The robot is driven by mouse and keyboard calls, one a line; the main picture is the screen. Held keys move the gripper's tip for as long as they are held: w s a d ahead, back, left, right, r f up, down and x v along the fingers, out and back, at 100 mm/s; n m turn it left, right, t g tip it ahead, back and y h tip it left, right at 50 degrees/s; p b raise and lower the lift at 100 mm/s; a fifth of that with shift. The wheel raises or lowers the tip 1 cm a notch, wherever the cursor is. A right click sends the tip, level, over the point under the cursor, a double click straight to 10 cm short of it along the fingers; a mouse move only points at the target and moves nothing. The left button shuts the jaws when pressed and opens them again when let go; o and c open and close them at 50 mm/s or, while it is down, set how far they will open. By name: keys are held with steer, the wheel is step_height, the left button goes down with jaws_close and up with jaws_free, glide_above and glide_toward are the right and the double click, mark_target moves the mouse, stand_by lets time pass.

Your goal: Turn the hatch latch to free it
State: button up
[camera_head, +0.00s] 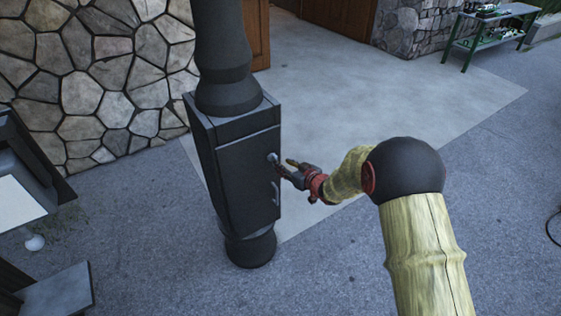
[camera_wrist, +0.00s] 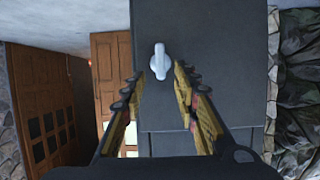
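The hatch (camera_head: 248,172) is a dark grey panel on the front of a box in a thick dark post. Its latch (camera_head: 273,158) is a small light-grey knob near the hatch's upper right edge; in the wrist view the latch (camera_wrist: 159,62) is a pale oval handle, long side up and down in the picture. My gripper (camera_head: 290,167) is at the latch in the head view. In the wrist view my gripper (camera_wrist: 157,80) is open, its fingers on either side below the latch. The latch lies just past the fingertips, and I see no contact.
A light-grey bar handle (camera_head: 276,192) sits on the hatch below the latch. A stone wall (camera_head: 100,75) stands behind to the left. A green-legged table (camera_head: 490,35) is far right. The paved ground around the post's right side is clear.

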mark_target(274, 159)
steer(key=b+x, duration=0.1)
steer(key=x, duration=0.5)
steer(key=shift+c, duration=1.1)
jaws_close()
